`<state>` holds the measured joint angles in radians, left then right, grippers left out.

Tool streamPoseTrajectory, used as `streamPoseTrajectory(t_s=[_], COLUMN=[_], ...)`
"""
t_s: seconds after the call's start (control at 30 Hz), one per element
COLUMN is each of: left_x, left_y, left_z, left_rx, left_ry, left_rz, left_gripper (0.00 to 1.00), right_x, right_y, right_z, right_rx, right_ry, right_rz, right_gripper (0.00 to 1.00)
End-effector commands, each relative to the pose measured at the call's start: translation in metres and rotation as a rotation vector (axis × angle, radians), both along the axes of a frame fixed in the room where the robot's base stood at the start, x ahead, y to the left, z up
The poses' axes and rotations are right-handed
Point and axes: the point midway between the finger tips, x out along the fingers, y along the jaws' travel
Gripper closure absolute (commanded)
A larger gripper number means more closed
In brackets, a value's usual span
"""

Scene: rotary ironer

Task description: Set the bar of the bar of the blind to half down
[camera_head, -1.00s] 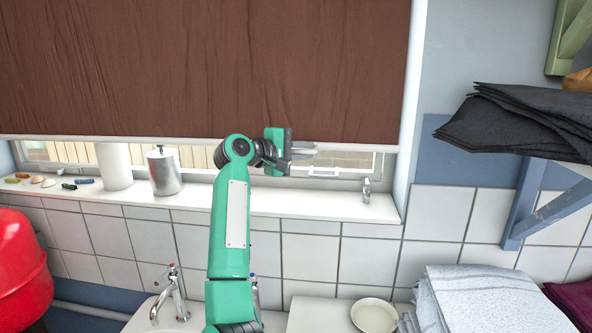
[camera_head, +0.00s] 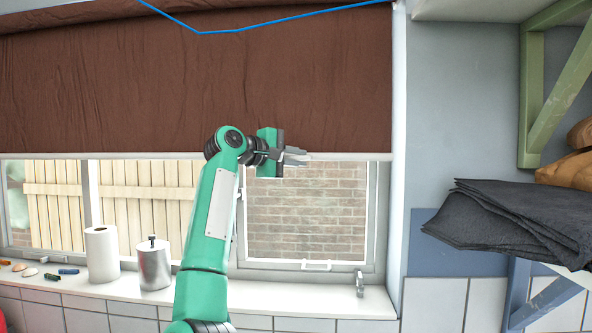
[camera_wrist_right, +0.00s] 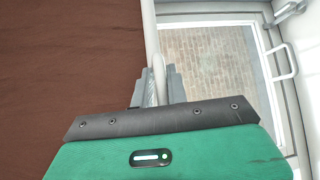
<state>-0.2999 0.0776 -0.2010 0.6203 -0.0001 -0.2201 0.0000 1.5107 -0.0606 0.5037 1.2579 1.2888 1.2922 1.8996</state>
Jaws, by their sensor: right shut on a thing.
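The brown blind (camera_head: 200,85) hangs over the upper part of the window, and its pale bar (camera_head: 345,156) runs level along its lower edge. The bar also shows in the right wrist view (camera_wrist_right: 149,35), running in between the fingers. My right gripper (camera_head: 297,157) is shut on the bar, right of its middle; the fingers show in the right wrist view too (camera_wrist_right: 157,88). Fingers and hand hide a short stretch of the bar. Below the bar the window glass is uncovered. My left gripper is not in view.
A paper roll (camera_head: 102,256) and a metal canister (camera_head: 154,264) stand on the white sill (camera_head: 270,298). A window handle (camera_head: 317,265) is low on the frame. Dark folded cloth (camera_head: 510,220) lies on the right, beside a green bracket (camera_head: 545,90). A blue line (camera_head: 200,32) crosses the blind's top.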

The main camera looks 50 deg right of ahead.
Motion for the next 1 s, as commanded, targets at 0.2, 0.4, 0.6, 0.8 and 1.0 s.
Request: streamPoseTrajectory(t_s=[0.2,0.4,0.6,0.8,1.0], left_x=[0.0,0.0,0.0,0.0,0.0], left_y=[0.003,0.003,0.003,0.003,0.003], left_z=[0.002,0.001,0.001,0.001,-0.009], left_rx=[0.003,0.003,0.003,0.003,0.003], left_ry=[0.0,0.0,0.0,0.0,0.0], left_rz=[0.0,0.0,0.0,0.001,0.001], left_gripper=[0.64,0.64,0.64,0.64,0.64], right_x=[0.0,0.0,0.0,0.0,0.004], right_y=[0.0,0.0,0.0,0.001,0.021], right_z=[0.005,0.004,0.004,0.003,0.004], right_rx=[0.002,0.002,0.001,0.001,-0.001], right_ry=[-0.003,-0.003,-0.002,-0.001,-0.001], right_rz=[-0.001,-0.001,0.0,0.0,0.004], right_gripper=[1.0,1.0,0.67,0.67,0.67])
